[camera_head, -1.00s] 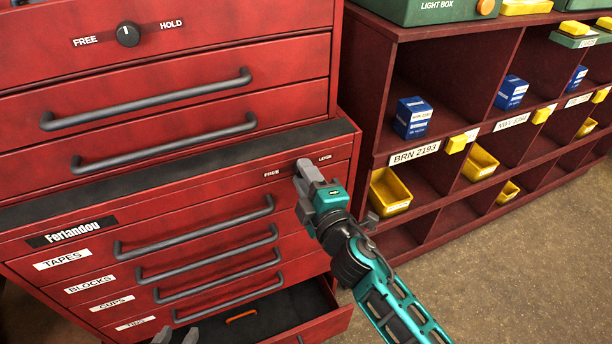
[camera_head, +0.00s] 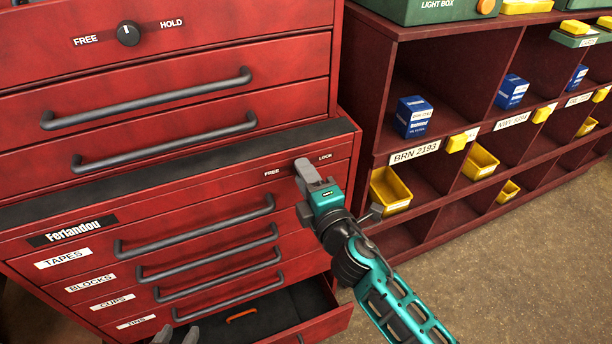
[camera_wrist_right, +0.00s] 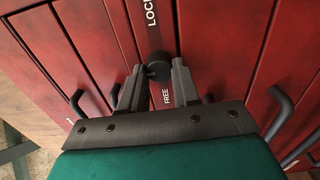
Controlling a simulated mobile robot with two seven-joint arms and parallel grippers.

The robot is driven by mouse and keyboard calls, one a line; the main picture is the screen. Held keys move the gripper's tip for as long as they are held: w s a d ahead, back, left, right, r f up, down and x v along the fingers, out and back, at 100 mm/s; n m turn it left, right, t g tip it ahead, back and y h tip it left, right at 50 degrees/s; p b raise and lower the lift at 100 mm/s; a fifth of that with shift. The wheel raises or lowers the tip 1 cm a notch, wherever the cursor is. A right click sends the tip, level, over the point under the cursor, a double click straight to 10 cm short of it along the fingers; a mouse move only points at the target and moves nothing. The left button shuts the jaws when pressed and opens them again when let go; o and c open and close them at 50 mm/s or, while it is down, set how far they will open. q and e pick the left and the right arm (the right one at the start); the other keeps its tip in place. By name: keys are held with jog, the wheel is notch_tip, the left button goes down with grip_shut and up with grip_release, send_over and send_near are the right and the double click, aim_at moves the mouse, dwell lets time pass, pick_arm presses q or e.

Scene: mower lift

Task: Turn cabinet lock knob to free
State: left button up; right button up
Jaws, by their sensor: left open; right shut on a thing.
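The cabinet lock knob (camera_wrist_right: 158,65) is a small dark round knob on the red lower cabinet (camera_head: 190,217), between the labels FREE and LOCK. In the wrist view the two fingers of my right gripper (camera_wrist_right: 158,78) stand either side of it and are shut on it. In the head view my right gripper (camera_head: 308,172) hides the knob, between FREE (camera_head: 272,172) and LOCK (camera_head: 325,156). I cannot tell which way the knob points. My left gripper (camera_head: 177,337) shows only its tips at the bottom edge, open, away from the knob.
Another knob (camera_head: 128,34), marked FREE and HOLD, is on the upper cabinet. The bottom drawer (camera_head: 325,325) stands open with an orange item (camera_head: 242,315) inside. Drawer handles stick out below my right gripper. A red shelf unit (camera_head: 396,118) with bins stands on the right.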

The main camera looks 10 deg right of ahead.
jog(key=o, duration=1.1)
jog(key=shift+c, duration=0.2)
pick_arm(q)
jog(key=shift+w+d+f+h+b, duration=0.35)
jog(key=shift+d+f+b, duration=0.2)
jog(key=shift+b, duration=0.65)
pick_arm(e)
jog(key=s+d, duration=0.2)
jog(key=s, duration=1)
jog(key=shift+s+d, duration=0.25)
jog(key=shift+s, duration=0.1)
pick_arm(q)
jog(key=shift+r, duration=0.1)
